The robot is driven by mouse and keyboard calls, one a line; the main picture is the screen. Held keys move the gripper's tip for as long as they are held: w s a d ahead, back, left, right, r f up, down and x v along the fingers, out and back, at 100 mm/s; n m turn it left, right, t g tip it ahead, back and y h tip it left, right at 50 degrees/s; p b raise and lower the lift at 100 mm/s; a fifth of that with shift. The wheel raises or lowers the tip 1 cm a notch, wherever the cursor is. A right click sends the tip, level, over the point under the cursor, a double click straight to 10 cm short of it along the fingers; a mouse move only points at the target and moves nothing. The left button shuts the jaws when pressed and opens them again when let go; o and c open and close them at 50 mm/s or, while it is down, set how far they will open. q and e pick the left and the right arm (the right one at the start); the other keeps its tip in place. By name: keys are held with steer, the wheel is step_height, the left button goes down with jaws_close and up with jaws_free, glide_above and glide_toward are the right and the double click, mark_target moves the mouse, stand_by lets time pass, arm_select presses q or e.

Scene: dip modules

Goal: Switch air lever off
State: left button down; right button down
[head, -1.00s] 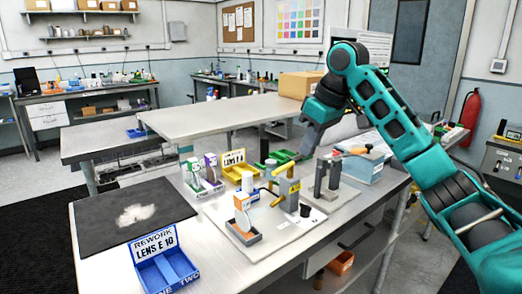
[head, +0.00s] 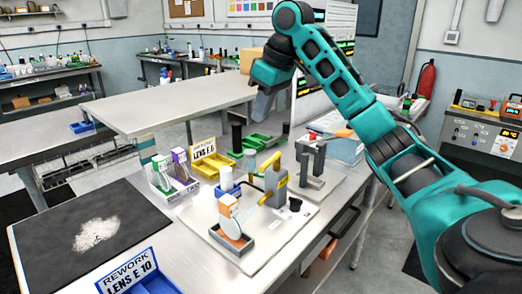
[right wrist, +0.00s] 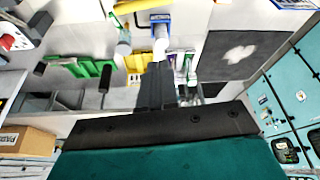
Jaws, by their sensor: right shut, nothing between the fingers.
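A grey fixture with a yellow bar and yellow lever-like parts (head: 275,182) stands on a white plate on the bench. Beside it is a dark grey stand (head: 312,165) with an orange handle-like piece (head: 344,133) behind it. I cannot tell which of these is the air lever. My right gripper (head: 262,106) is raised above the bench, behind and above the yellow fixture, apart from everything. Its fingers are shut and empty, pointing down, and they show in the right wrist view (right wrist: 157,88). A yellow bar (right wrist: 135,6) shows at the top of that view. My left gripper is out of view.
A yellow bin (head: 210,167) and green trays (head: 256,141) lie behind. A dark mat (head: 60,240) and blue rework bin (head: 140,280) are at left. A raised shelf (head: 165,110) spans the back.

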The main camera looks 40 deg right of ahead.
mark_target(271, 161)
step_height(271, 161, down, 10)
steer(key=shift+s, duration=0.15)
stand_by(0.6)
steer(key=shift+d+f, duration=0.1)
steer(key=shift+s, duration=0.1)
